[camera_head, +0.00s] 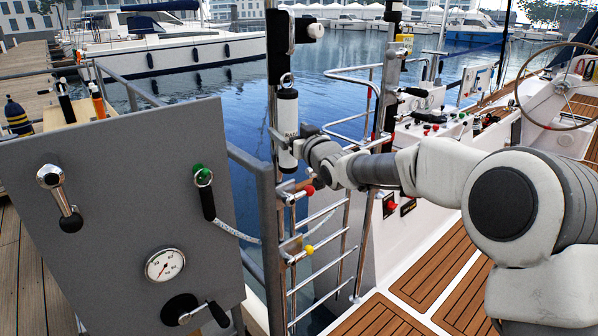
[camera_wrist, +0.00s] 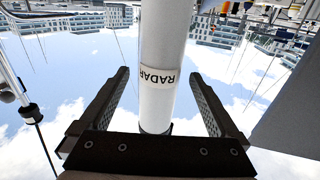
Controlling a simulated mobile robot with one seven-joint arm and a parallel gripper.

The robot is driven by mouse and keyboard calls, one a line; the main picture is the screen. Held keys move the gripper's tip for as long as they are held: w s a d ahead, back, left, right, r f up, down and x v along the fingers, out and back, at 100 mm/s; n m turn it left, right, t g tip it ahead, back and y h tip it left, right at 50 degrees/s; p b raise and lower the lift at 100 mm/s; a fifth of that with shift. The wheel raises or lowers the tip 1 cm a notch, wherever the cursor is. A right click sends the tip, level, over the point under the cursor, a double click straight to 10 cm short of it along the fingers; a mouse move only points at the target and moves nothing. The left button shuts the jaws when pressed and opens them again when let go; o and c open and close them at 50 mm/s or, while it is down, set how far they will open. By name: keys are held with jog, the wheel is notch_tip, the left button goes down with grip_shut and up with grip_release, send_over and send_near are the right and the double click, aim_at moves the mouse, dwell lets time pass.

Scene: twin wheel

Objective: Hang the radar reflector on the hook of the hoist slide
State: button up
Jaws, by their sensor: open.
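The radar reflector (camera_head: 287,118) is a white upright cylinder with dark ends, a RADAR label and a metal ring on top. It stands in front of the dark hoist slide (camera_head: 276,62) on the post. Its ring is at the slide's lower part; I cannot tell whether the ring is on the hook, which I cannot make out. My gripper (camera_head: 286,143) is open around the reflector's lower body. In the wrist view the reflector (camera_wrist: 162,40) runs between the two fingers of my gripper (camera_wrist: 160,76), with a visible gap on both sides.
A grey panel (camera_head: 110,190) with a crank, a green-topped handle and a gauge (camera_head: 165,264) stands at the left. A metal ladder (camera_head: 318,262) is below my gripper. A boat deck (camera_head: 430,285) and steering wheel (camera_head: 560,80) are at the right. Open water lies behind.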

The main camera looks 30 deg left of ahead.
jog(key=v, duration=1.6)
jog(key=shift+s+d+r+p, duration=0.15)
jog(key=shift+s+d+p, duration=0.05)
jog(key=shift+d+p, duration=0.1)
jog(key=d+m+t+h, duration=0.3)
jog(key=d+h, duration=0.6)
jog(key=d, duration=0.9)
jog(key=s+d+f+m+g+h, duration=0.1)
jog(key=s+d+m+g+h, duration=0.15)
jog(key=d, duration=0.45)
jog(key=s+d+f+m+g+h, duration=0.1)
jog(key=s+d+m+h, duration=0.1)
jog(key=s+d, duration=0.3)
jog(key=s+d+f+m+g+h, duration=0.1)
jog(key=s+d+f+m+g, duration=0.1)
jog(key=s+d, duration=0.45)
jog(key=s+d+f+m+g+h, duration=0.1)
jog(key=s+d+f+g, duration=0.15)
jog(key=s, duration=0.65)
notch_tip(320, 180, up, 12)
jog(key=s+p, duration=0.1)
jog(key=p, duration=1.1)
jog(key=shift+d+f+y, duration=0.2)
jog(key=shift+d+y, duration=0.15)
jog(key=shift+m, duration=0.25)
